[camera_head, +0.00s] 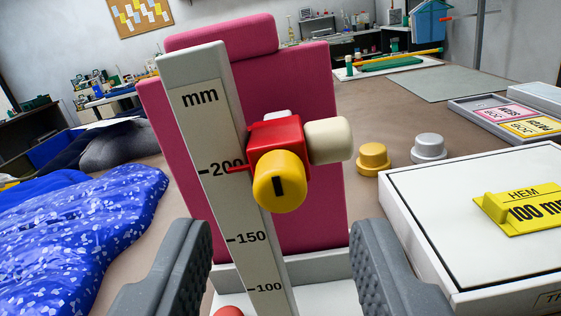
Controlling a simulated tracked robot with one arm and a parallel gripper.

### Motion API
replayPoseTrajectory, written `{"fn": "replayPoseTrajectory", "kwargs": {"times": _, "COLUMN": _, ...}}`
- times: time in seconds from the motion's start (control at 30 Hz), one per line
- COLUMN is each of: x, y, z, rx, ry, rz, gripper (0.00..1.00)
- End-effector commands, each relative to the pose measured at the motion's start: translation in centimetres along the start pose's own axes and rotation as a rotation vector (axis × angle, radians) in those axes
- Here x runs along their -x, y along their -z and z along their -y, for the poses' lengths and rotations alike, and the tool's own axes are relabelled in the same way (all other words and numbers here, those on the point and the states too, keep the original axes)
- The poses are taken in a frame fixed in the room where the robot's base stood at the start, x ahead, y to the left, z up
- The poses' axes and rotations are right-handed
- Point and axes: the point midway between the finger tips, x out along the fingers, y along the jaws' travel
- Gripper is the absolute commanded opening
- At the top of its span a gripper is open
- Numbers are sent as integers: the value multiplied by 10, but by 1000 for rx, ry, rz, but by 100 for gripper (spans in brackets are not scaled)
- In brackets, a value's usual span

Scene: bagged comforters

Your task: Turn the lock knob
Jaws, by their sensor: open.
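The lock knob (279,186) is yellow and round, with a short black mark upright on its face. It sits on the front of a red slider (272,138), which has a cream block (328,140) on its right. The slider is on a white upright scale (218,150) marked in mm, and its red pointer is at about 200. My gripper (280,272) is open, with one grey finger at the lower left and one at the lower right. The knob is ahead of and above the gap between the fingers, and nothing is held.
A pink panel (310,90) stands behind the scale. A white box (420,208) with a yellow "HEM 100 mm" tag (522,208) is close on the right. Yellow (373,160) and grey (429,149) knobs stand on the brown table. Blue patterned fabric (80,235) lies at left.

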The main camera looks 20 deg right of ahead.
Motion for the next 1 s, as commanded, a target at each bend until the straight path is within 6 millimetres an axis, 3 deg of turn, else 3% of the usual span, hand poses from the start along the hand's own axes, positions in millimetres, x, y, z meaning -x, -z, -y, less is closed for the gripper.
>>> {"fn": "replayPoseTrajectory", "kwargs": {"times": 0.3, "x": -30, "y": 1, "z": 0, "rx": 0, "ry": 0, "rz": 1, "gripper": 42}}
{"fn": "replayPoseTrajectory", "kwargs": {"times": 0.7, "x": -35, "y": 0, "z": 0, "rx": 0, "ry": 1, "rz": 0, "gripper": 42}}
{"fn": "replayPoseTrajectory", "kwargs": {"times": 0.87, "x": -34, "y": 0, "z": 0, "rx": 0, "ry": 1, "rz": 0, "gripper": 1}}
{"fn": "replayPoseTrajectory", "kwargs": {"times": 1.0, "x": -34, "y": 0, "z": 0, "rx": 0, "ry": 1, "rz": 0, "gripper": 0}}
